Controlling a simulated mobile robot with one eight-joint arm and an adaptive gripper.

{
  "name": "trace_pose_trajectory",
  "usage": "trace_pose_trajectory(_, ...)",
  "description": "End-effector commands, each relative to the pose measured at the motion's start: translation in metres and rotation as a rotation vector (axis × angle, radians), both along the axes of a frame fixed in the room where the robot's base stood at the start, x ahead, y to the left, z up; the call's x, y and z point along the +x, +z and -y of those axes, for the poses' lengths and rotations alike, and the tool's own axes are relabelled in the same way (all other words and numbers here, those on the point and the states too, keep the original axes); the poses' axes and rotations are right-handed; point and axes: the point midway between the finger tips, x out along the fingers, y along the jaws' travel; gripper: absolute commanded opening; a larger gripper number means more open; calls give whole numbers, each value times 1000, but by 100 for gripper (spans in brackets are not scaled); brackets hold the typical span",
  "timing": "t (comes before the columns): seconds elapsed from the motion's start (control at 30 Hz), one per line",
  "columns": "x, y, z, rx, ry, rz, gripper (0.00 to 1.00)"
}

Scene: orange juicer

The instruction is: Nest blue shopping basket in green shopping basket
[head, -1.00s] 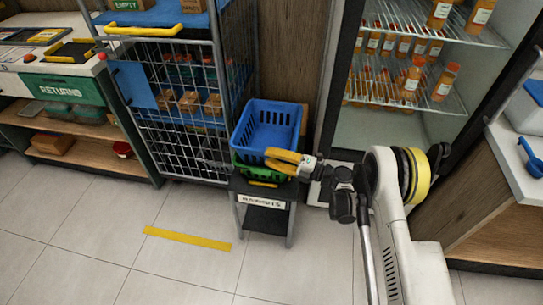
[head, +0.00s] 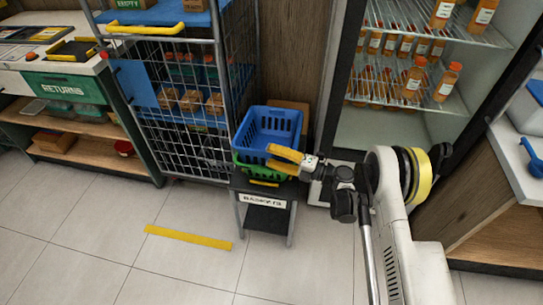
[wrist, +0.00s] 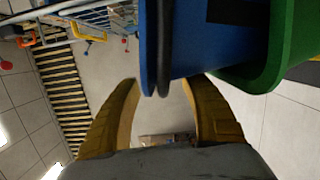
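The blue shopping basket (head: 263,122) sits inside the green shopping basket (head: 243,165), with its upper part standing above the green rim. The green basket rests on a small dark stand (head: 240,185). In the wrist view the blue basket (wrist: 190,45) is between the fingers and overlaps the green basket (wrist: 285,55) on the right. My gripper (head: 273,156) is at the right front side of the blue basket. Its yellow fingers are spread, and they show apart on either side of the blue wall in the wrist view (wrist: 163,90). The basket's inner bottom contact is hidden.
A wire cage cart (head: 180,110) stands just left of the stand, and a fridge with bottles (head: 408,80) stands to the right. A brown panel (head: 290,105) is behind the baskets. The tiled floor in front is clear, with a yellow strip (head: 188,238).

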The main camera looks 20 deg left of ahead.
Motion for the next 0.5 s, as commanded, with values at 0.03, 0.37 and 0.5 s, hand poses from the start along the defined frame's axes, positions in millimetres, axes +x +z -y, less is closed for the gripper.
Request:
trace_pose_trajectory(0.03, 0, 0, 0, 0, 0, 0, 51)
trace_pose_trajectory(0.37, 1, -1, 33, 0, -4, 0, 51)
trace_pose_trajectory(0.5, 1, -2, 66, 0, -4, 0, 51)
